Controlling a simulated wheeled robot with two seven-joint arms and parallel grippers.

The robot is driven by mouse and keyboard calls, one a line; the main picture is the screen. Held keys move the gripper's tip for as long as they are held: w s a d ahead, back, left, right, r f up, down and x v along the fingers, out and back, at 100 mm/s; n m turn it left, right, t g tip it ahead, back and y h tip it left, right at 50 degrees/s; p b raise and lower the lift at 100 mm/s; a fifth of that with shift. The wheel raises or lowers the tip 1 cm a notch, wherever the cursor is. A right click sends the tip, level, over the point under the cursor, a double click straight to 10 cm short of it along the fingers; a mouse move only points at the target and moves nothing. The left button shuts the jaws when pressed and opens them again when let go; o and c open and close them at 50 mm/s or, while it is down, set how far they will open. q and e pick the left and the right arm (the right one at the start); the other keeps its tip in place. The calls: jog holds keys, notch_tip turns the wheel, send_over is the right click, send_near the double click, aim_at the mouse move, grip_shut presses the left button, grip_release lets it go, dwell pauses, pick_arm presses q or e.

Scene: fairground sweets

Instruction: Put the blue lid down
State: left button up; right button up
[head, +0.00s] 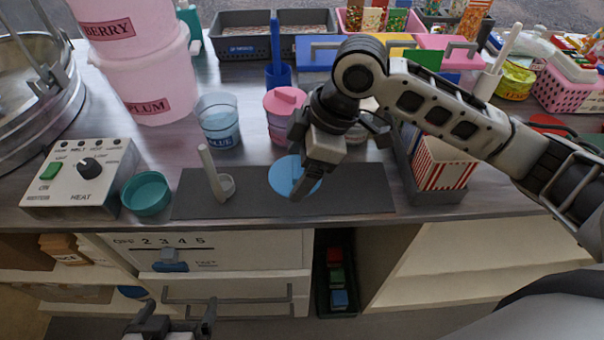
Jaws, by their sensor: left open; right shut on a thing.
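The blue lid (283,172) is a flat light-blue disc over the dark grey mat (350,200). My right gripper (299,187) comes down over it from the right and is shut on it; the fingers cover part of the disc. I cannot tell whether the lid touches the mat or is just above it. My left gripper (178,322) is open and empty, low at the bottom edge, in front of the counter.
A tub labelled BLUE (218,130) and a pink-lidded cup (283,110) stand behind. A teal bowl (146,196) is left; a red-striped box (443,165) is right. The mat's right end is clear.

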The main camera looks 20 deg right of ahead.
jog(key=shift+w+d+f, duration=0.2)
jog(key=shift+w+f, duration=0.15)
jog(key=shift+f, duration=0.1)
jog(key=shift+w+d+f, duration=0.15)
jog(key=shift+w+f, duration=0.15)
jog(key=shift+f, duration=0.15)
jog(key=shift+w+d+f, duration=0.1)
jog(key=shift+f, duration=0.85)
jog(key=shift+w+d+f, duration=0.1)
jog(key=shift+f, duration=0.8)
jog(key=shift+f, duration=0.15)
jog(key=o, duration=0.9)
